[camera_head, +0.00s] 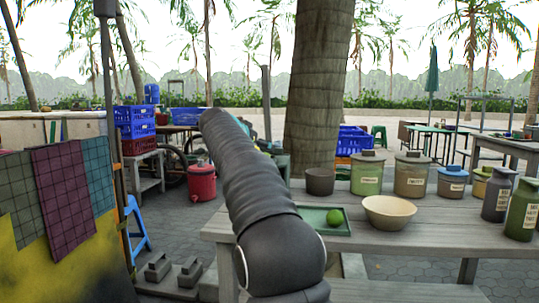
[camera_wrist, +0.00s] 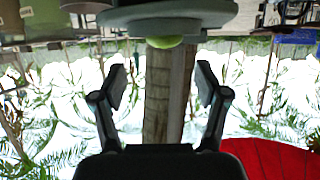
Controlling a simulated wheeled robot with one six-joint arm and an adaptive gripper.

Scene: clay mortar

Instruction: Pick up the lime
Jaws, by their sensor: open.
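The lime (camera_head: 333,218) is a small bright green ball resting on a green square tray (camera_head: 311,213) on the grey wooden table. In the wrist view, which is upside down, a yellow-green rounded thing that looks like the lime (camera_wrist: 166,42) shows partly at top centre, beside a grey-green rounded shape. My gripper (camera_wrist: 161,75) is open with nothing between its fingers, and the lime lies beyond its fingertips. In the head view my dark arm rises in front of the tray's left side, and the gripper cannot be made out.
A cream bowl (camera_head: 389,212) stands just right of the tray. A dark brown pot (camera_head: 320,181), a green lidded jar (camera_head: 367,177) and a cream jar (camera_head: 411,178) stand behind. More jars and bottles (camera_head: 522,209) fill the table's right side. A thick tree trunk rises behind.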

